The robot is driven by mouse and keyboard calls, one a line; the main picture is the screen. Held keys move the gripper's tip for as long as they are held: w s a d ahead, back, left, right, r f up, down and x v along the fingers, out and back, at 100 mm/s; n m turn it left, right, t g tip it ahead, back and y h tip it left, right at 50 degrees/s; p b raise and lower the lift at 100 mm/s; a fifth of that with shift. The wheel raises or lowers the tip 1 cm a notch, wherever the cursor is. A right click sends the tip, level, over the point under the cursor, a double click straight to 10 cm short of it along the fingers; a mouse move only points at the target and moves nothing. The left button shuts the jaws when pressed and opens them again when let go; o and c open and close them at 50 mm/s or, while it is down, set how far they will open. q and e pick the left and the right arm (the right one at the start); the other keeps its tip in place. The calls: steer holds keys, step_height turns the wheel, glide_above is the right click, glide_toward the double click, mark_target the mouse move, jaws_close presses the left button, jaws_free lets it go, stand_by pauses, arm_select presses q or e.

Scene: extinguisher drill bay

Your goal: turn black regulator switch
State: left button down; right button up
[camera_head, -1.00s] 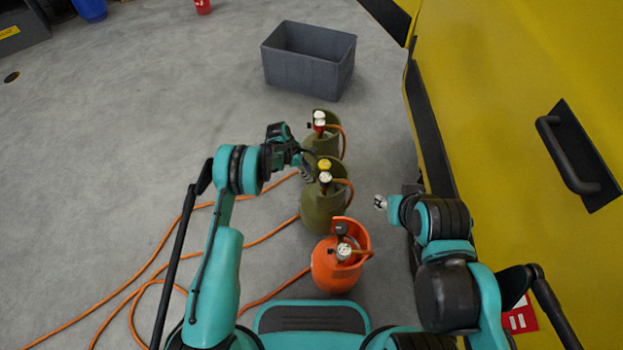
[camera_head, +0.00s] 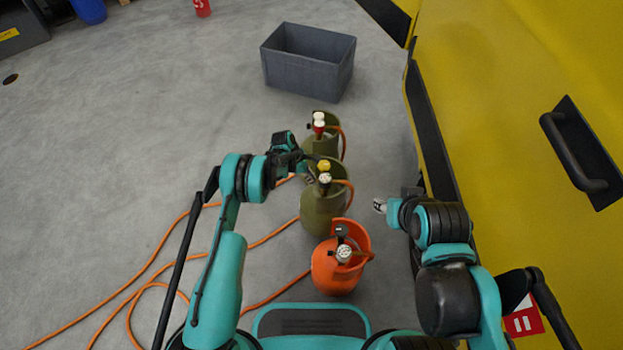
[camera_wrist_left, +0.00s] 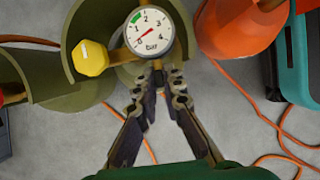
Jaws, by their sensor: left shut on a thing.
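The middle green gas cylinder (camera_head: 318,213) stands upright, with a yellow knob (camera_head: 324,165) and a round gauge (camera_head: 325,179) on top. In the left wrist view the gauge (camera_wrist_left: 148,32) faces me, with the yellow knob (camera_wrist_left: 90,58) to its left. My left gripper (camera_head: 309,168) reaches the cylinder's top from the left. In the wrist view its fingertips (camera_wrist_left: 158,76) close just below the gauge, on the black regulator switch, which the fingers and gauge mostly hide. My right gripper (camera_head: 379,206) hangs right of the cylinder, touching nothing; its jaw opening is too small to read.
An orange cylinder (camera_head: 334,273) stands nearer me and another green cylinder (camera_head: 330,148) farther off. Orange hoses (camera_head: 150,262) lie on the floor at left. A grey crate (camera_head: 307,75) stands beyond. A yellow wall with a black handle (camera_head: 580,160) bounds the right.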

arm_select(q)
steer(key=shift+s+f+m+t, duration=0.15)
steer(key=shift+m+t, duration=0.1)
steer(key=shift+t, duration=0.85)
steer(key=shift+s+r+m+t, duration=0.1)
steer(key=shift+s+m+t, duration=0.1)
steer(key=shift+t, duration=0.9)
steer(key=shift+s+f+m+t, duration=0.15)
steer(key=shift+m+t, duration=0.1)
steer(key=shift+t, duration=0.85)
steer(key=c, duration=1.6)
jaws_free()
steer(key=shift+c, duration=0.2)
step_height(320, 180, up, 10)
